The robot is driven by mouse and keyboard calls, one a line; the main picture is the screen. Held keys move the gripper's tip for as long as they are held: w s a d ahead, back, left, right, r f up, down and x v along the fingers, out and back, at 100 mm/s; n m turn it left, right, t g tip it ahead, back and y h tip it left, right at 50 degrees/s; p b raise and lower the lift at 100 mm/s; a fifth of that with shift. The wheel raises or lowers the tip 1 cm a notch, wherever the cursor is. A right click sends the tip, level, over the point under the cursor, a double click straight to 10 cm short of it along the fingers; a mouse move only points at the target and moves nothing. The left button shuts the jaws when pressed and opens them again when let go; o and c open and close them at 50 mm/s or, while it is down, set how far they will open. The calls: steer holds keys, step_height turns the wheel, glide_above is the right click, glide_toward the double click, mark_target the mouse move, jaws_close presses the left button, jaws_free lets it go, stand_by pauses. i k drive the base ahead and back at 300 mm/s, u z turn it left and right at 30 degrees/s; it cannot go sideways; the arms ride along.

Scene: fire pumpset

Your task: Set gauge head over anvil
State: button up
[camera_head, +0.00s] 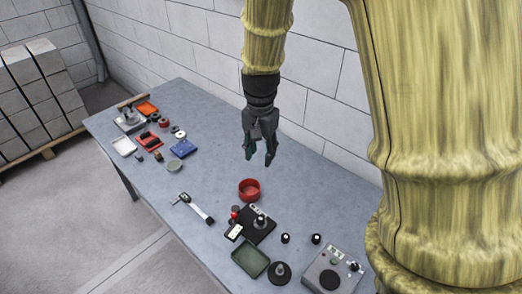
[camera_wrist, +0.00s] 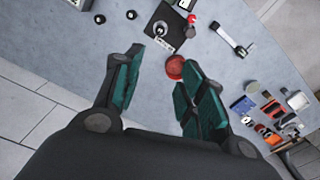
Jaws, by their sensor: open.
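My gripper (camera_head: 260,158) is open and empty, hanging above the back middle of the grey bench. Its two dark green fingers stand apart in the wrist view (camera_wrist: 160,62). A black square plate (camera_head: 267,233) lies at the front middle of the bench, with a small round fitting (camera_head: 260,221) on it that may be the anvil. The plate also shows at the top of the wrist view (camera_wrist: 178,37). A red knob (camera_head: 234,215) stands at the plate's left edge, near a white label card (camera_head: 234,232). I cannot tell which piece is the gauge head.
A red round dish (camera_head: 249,185) sits behind the plate. A metal tool with a long bar (camera_head: 197,207) lies left. A green tray (camera_head: 245,258), black-topped knobs (camera_head: 285,238) and a grey box (camera_head: 333,271) stand in front and right. Several small items and trays crowd the left end.

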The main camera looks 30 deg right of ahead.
mark_target(233, 233)
steer(key=z, duration=0.1)
steer(key=k, duration=1.5)
steer(key=u, duration=0.1)
